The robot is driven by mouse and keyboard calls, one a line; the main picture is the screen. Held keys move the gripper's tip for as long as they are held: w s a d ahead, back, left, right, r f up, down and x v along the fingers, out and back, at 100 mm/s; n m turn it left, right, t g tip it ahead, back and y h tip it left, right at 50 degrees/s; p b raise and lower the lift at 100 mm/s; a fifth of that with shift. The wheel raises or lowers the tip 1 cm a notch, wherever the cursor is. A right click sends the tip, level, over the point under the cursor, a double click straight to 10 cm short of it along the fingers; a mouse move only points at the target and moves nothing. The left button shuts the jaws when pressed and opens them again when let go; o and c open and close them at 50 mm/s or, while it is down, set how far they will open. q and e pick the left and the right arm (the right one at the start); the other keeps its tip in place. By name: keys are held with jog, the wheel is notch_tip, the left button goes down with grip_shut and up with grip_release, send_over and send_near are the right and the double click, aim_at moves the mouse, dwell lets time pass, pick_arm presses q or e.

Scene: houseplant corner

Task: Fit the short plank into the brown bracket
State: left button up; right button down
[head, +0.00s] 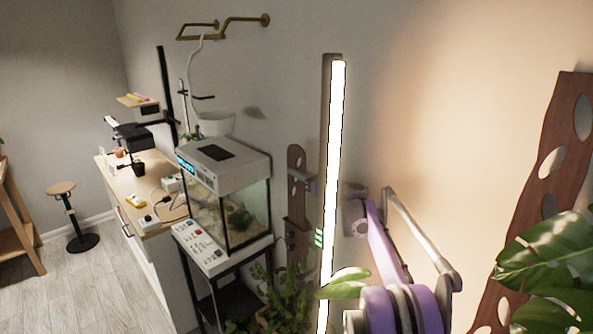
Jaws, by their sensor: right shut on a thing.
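The short plank (296,188) is dark brown with round holes. It stands roughly upright near the wall, left of the glowing light bar. My right gripper (308,183) is shut on its right edge, near the upper part; the light bar hides part of the gripper and wrist. Just below the plank is a wider brown piece, seemingly the brown bracket (297,232). The plank's lower end appears at or in its top; I cannot tell how deep it sits. My left gripper is not in view.
A tall glowing light bar (335,150) stands before my right forearm. A glass terrarium (240,212) is left of the plank. Leaves (290,300) crowd below. A longer holed plank (548,160) leans at right, behind big leaves (550,270).

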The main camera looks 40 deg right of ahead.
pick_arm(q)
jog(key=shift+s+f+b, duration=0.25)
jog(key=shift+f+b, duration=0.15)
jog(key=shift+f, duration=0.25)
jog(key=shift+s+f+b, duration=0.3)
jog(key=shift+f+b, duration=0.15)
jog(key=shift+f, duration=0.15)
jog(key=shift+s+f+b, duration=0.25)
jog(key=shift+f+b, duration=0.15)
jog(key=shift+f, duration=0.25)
pick_arm(e)
notch_tip(320, 180, down, 7)
jog(key=shift+r, duration=0.2)
jog(key=c, duration=0.9)
grip_release()
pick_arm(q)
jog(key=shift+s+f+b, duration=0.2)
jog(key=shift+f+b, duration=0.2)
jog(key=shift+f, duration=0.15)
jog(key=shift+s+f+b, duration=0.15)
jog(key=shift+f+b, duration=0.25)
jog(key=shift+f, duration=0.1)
pick_arm(e)
jog(key=s, duration=0.7)
jog(key=s+d, duration=0.1)
jog(key=s, duration=0.2)
jog(key=shift+s, duration=0.4)
